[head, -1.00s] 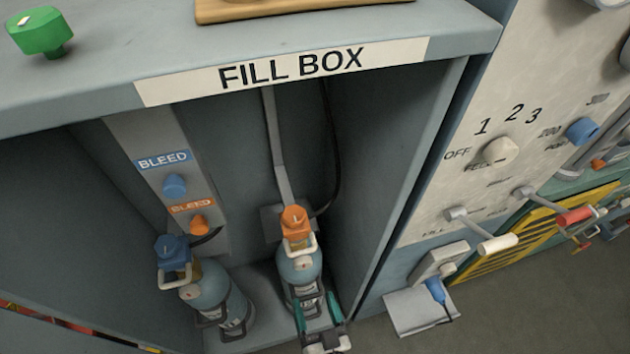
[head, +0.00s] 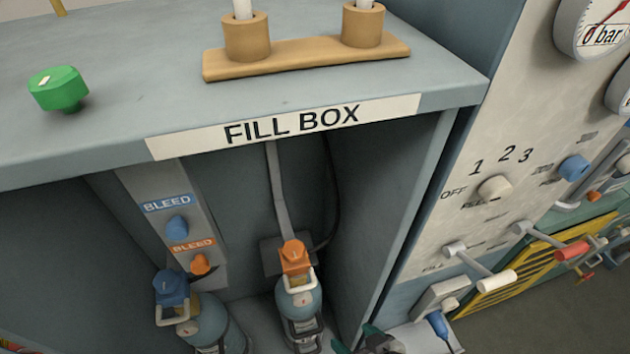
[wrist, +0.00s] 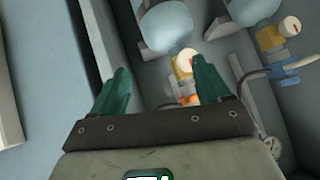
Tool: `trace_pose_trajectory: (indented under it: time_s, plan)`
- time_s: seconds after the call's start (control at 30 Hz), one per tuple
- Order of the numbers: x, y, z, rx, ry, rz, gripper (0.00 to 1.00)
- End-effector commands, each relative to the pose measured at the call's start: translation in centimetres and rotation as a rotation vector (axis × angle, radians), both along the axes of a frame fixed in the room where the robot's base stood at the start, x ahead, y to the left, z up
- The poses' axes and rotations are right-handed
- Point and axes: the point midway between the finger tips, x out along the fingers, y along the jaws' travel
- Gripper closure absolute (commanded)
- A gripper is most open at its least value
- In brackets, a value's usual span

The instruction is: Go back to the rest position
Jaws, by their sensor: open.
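My gripper (head: 370,342) is at the bottom edge of the head view, mostly cut off, in front of the fill box's right side and to the right of the orange-topped cylinder (head: 300,305). In the wrist view its two green fingers (wrist: 162,88) are spread apart with nothing held between them. The orange-topped cylinder stands upright in the fill box (head: 180,115). A blue-topped cylinder (head: 205,325) stands to its left. The wrist view shows two pale blue cylinder bodies beyond the fingers, one at the top middle (wrist: 165,25).
The fill box's right wall (head: 405,200) is close to my gripper. Right of it, a panel carries a white lever (head: 495,282), a red lever (head: 572,250) and a blue-handled item (head: 438,325). A green knob (head: 58,88) and wooden holder (head: 300,60) are on top.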

Motion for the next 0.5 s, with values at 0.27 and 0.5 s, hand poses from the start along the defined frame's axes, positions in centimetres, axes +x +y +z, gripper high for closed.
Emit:
trace_pose_trajectory:
  time_s: [0.27, 0.5]
  plan:
    - [-6.6, -11.2, 2.9, -0.234, 0.369, -0.163, 0.23]
    - [-13.1, -17.4, 6.0, -0.349, 0.622, -0.337, 0.23]
